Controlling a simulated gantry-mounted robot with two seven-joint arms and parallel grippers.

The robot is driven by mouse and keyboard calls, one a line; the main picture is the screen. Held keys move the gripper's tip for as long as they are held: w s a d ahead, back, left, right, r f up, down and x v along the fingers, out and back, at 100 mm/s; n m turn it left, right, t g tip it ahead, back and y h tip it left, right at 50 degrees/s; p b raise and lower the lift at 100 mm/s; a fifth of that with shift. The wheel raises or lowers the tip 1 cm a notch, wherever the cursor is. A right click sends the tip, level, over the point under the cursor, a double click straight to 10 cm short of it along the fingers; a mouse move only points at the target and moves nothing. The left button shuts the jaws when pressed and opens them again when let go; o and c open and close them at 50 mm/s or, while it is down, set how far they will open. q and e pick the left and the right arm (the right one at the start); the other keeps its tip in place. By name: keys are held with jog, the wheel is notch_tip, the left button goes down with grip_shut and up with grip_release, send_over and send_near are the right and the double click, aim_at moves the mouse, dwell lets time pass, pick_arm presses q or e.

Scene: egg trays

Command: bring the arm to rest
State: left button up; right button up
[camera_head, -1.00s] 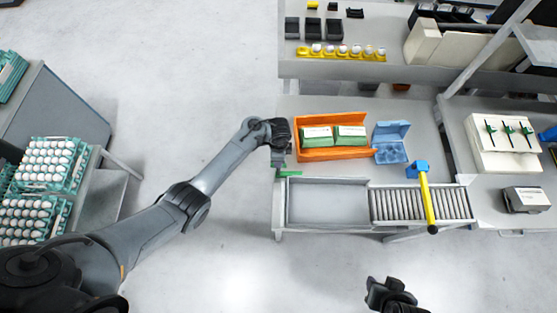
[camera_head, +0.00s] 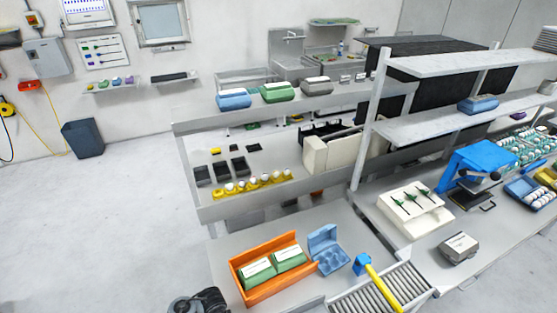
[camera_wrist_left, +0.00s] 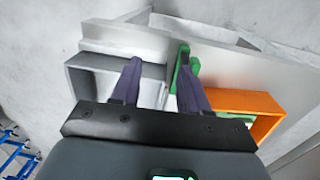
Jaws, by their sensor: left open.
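My left gripper (camera_wrist_left: 159,70) shows in the left wrist view with two dark fingers apart and nothing between them. It is above the edge of the packing table, between a grey open tray (camera_wrist_left: 85,78) and an orange box (camera_wrist_left: 262,104). A green piece (camera_wrist_left: 184,62) lies by the right finger; whether they touch I cannot tell. In the head view only a dark part of my left arm shows at the bottom edge, left of the orange box (camera_head: 236,272); its fingers are hidden. My right gripper is in neither view.
A shelf post (camera_head: 370,125) rises behind. Open floor (camera_head: 90,220) lies to the left.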

pick_arm(q)
jog(key=s+f+n+g+p, duration=0.1)
jog(key=s+f, duration=0.1)
jog(key=s, duration=0.9)
jog(key=s+f+n, duration=0.1)
jog(key=s+f, duration=0.2)
jog(key=s, duration=0.7)
notch_tip(320, 180, up, 27)
jog(key=a+n+t+p, duration=0.1)
jog(key=n+t, duration=0.4)
jog(key=n, duration=0.3)
jog(key=shift+t, duration=0.4)
jog(key=shift+f, duration=0.1)
